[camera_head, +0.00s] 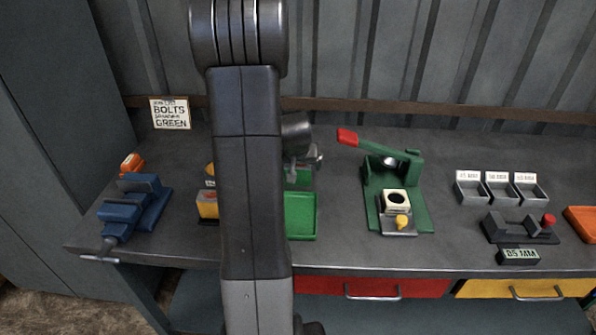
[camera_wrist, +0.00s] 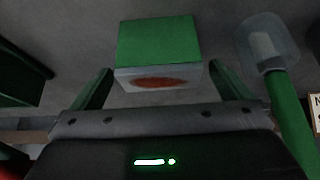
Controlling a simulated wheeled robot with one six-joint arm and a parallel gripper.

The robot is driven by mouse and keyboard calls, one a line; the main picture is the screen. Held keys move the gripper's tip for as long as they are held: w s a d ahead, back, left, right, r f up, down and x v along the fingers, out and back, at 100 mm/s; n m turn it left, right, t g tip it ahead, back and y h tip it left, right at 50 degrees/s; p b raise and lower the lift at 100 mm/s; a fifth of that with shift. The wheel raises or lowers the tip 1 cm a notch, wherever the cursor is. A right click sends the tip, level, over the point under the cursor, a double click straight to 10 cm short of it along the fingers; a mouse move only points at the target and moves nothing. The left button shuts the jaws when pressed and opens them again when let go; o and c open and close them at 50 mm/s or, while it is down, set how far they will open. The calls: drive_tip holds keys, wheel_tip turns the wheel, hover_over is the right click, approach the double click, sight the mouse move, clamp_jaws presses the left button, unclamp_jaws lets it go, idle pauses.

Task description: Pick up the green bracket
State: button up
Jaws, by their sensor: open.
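In the wrist view a green block (camera_wrist: 159,42) lies ahead of my gripper (camera_wrist: 163,85), centred between its two fingers. Its near face is pale grey with a reddish oval. It looks like the green bracket, but its full shape does not show. The fingers are apart with nothing visibly between them. In the head view my gripper (camera_head: 304,160) is over the bench, mostly behind my arm. A green piece (camera_head: 300,177) shows just below it, partly hidden; I cannot tell whether this is the same block.
A green tray (camera_head: 301,215) lies in front of my gripper. A green press (camera_head: 412,180) with a red-tipped lever stands to the right, a blue vise (camera_head: 138,205) to the left. A green bar with a pale round end (camera_wrist: 285,105) is close on the right in the wrist view.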

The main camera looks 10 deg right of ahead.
drive_tip(key=shift+w+f, duration=0.15)
drive_tip(key=shift+f, duration=0.2)
drive_tip(key=shift+r, duration=0.1)
drive_tip(key=c, duration=1.5)
